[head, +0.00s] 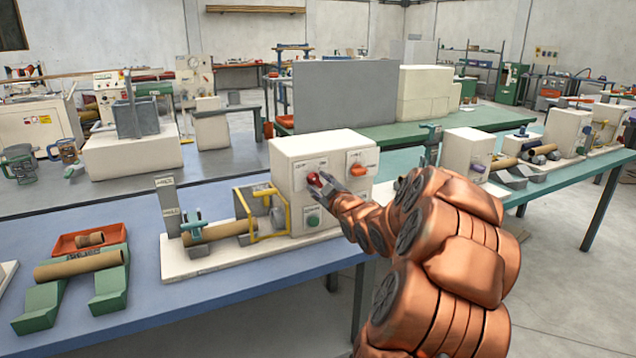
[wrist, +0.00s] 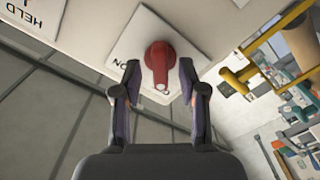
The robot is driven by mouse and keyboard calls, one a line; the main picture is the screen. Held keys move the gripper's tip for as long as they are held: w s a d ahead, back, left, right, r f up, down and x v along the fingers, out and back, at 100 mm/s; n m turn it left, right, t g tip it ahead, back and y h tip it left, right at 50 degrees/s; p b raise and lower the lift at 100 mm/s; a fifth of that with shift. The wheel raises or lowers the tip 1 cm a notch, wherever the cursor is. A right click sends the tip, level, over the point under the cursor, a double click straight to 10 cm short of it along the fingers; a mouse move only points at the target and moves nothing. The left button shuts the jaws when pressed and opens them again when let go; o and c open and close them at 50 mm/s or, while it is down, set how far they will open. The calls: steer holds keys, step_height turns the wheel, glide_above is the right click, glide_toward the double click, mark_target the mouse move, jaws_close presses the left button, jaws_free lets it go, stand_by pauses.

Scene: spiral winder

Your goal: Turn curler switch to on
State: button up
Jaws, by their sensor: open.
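A red rotary switch (head: 314,180) sits on a pale label plate on the front of the cream machine box (head: 320,147). In the wrist view the red switch (wrist: 159,58) has its pale-tipped end towards the bottom of the picture. The word ON is printed to the left of that tip; other lettering near the right finger is too hidden to read. My gripper (head: 327,185) is at the switch, and its fingers are open (wrist: 160,72), one on each side of the knob. I cannot tell whether either finger touches it.
An orange switch (head: 357,170) is to the right on the same box, and a green button (head: 313,218) is below. A yellow guard frame (head: 265,215) and a brown tube (head: 222,231) are to the left. A green stand (head: 116,284) holds another tube.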

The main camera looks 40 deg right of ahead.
steer(key=shift+w+d, duration=0.15)
steer(key=shift+w, duration=0.4)
steer(key=shift+c, duration=0.3)
jaws_close()
